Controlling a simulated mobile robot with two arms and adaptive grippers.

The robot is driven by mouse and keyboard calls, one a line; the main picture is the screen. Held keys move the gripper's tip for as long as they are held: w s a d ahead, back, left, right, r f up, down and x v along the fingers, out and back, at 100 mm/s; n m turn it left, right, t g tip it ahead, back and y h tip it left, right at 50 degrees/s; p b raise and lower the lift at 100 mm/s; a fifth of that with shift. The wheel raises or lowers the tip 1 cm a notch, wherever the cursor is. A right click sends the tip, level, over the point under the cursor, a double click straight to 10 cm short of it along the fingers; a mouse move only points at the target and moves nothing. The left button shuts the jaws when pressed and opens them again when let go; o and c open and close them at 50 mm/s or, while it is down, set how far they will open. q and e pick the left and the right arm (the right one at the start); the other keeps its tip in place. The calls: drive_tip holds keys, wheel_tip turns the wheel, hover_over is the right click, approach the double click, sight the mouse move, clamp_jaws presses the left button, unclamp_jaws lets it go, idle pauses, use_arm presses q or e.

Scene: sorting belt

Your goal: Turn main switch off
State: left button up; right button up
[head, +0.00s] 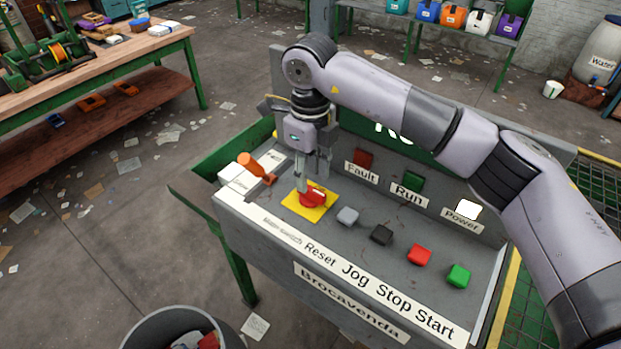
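The main switch (314,199) is a red rotary knob on a yellow square plate (296,207), at the left end of the control panel. A label, partly readable as "Main Switch", lies in front of it. My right gripper (309,185) points down at the knob, with its fingertips right at it. The fingers partly cover the knob, and I cannot tell whether they are closed on it. The "Power" lamp (468,209) glows white. The "Fault" lamp (363,158) and "Run" lamp (412,181) look dark. My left gripper is out of view.
Grey, black, red and green buttons (459,275) run right of the switch, above labels Reset, Jog, Stop, Start. A bin (180,318) stands at front left, a workbench (130,47) at back left.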

sight(310, 188)
wheel_tip(310, 188, down, 3)
drive_tip(key=shift+f+p, duration=0.2)
drive_tip(key=shift+p, duration=0.25)
drive_tip(key=shift+f, duration=0.4)
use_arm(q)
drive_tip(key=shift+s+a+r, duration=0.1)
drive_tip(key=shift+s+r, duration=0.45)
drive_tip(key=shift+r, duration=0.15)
use_arm(e)
drive_tip(key=shift+c, duration=0.2)
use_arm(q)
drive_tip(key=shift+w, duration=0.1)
use_arm(e)
clamp_jaws()
